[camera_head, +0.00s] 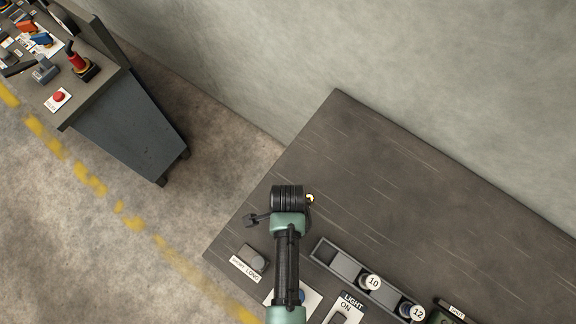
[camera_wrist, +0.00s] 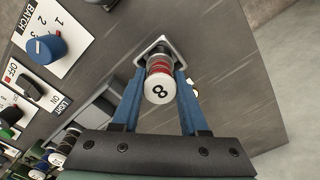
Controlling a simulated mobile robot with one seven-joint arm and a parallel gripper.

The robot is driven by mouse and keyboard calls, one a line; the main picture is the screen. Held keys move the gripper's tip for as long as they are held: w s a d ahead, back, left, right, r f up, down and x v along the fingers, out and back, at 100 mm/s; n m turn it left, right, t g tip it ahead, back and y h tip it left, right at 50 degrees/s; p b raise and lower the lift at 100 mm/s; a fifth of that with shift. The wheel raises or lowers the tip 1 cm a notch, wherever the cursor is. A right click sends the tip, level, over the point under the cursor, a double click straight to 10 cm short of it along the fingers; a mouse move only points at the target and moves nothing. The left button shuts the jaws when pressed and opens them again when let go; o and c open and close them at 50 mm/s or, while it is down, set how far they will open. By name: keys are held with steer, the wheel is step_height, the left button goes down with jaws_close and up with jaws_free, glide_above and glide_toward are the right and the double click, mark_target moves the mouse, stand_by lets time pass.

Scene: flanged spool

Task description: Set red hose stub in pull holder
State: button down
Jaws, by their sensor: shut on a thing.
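In the wrist view, my gripper (camera_wrist: 161,72) has its two blue fingers closed on a short round piece with red bands, which I take for the red hose stub (camera_wrist: 159,66). Its white end, marked 8, faces the camera. A pale-edged grey frame shows just behind the stub; I cannot tell whether it touches it. In the head view, my wrist hangs over the dark bench, hiding the fingers and most of what they hold. I cannot identify the pull holder for sure. A long grey slotted tray (camera_head: 341,264) holds white-capped pieces marked 10 (camera_head: 372,282) and 12 (camera_head: 417,312).
A grey selector knob (camera_head: 253,259) and a LIGHT switch plate (camera_head: 346,309) sit near the tray. A blue BATCH knob (camera_wrist: 46,47) shows in the wrist view. The dark bench (camera_head: 400,180) is clear towards the wall. A second console (camera_head: 125,125) stands apart at upper left.

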steer(key=shift+c, duration=2.2)
jaws_free()
